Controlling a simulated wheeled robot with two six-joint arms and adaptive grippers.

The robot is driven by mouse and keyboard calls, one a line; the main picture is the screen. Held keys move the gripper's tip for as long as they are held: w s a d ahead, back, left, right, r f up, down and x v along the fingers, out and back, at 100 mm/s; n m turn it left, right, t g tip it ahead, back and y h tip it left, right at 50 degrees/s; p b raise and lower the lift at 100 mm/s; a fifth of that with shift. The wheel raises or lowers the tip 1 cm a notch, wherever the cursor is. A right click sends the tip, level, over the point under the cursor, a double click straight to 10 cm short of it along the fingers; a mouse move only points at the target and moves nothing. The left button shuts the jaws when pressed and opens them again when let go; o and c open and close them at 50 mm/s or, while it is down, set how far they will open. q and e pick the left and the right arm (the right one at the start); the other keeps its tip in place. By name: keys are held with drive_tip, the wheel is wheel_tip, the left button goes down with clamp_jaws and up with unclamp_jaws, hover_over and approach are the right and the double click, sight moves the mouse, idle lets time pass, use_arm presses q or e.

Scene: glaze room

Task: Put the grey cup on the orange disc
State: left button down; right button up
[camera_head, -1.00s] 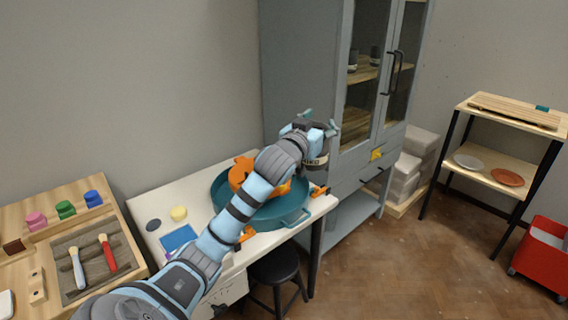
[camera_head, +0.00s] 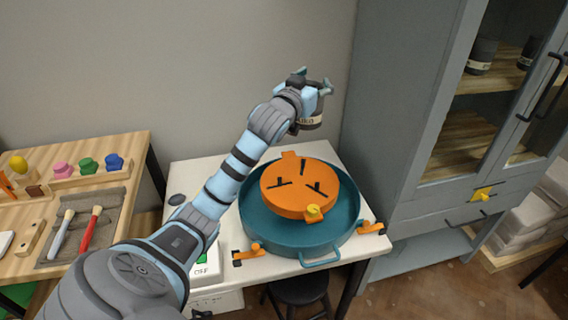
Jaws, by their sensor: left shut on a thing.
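My left gripper (camera_head: 312,88) is shut on the grey cup (camera_head: 311,113), a dark grey cup with a pale lettered band. It holds the cup up in front of the wall and the cabinet's left side, above and behind the orange disc in the picture. The orange disc (camera_head: 285,197) has dark slots and a small yellow knob (camera_head: 313,211) near its front edge. It sits inside a round teal basin (camera_head: 310,238) on the white table; nothing stands on it. The cup is apart from the disc. My right gripper is not in view.
A grey cabinet (camera_head: 400,150) stands right of the white table (camera_head: 205,172), with dark cups behind its glass. A wooden bench (camera_head: 125,185) at left holds brushes and coloured blocks. Orange clamps (camera_head: 250,253) flank the basin. A black stool is below.

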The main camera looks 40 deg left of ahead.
use_arm(q)
drive_tip(key=shift+a+f, duration=0.15)
drive_tip(key=shift+a, duration=0.25)
drive_tip(key=f+b, duration=0.1)
drive_tip(key=f, duration=0.4)
drive_tip(key=s+f+b, duration=0.1)
drive_tip(key=f, duration=0.1)
drive_tip(key=shift+d+f+b, duration=0.15)
drive_tip(key=shift+f+b, duration=0.2)
wheel_tip(320, 180, down, 11)
drive_tip(key=b, duration=0.3)
drive_tip(key=shift+f+b, duration=0.2)
drive_tip(key=shift+b, duration=0.1)
drive_tip(key=shift+a, duration=0.2)
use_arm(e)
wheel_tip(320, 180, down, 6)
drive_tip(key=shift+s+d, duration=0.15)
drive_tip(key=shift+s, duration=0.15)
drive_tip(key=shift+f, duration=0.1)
use_arm(q)
drive_tip(key=c, duration=1.1)
unclamp_jaws()
drive_tip(key=shift+f, duration=0.1)
drive_tip(key=o, duration=0.7)
drive_tip(key=shift+c, duration=0.2)
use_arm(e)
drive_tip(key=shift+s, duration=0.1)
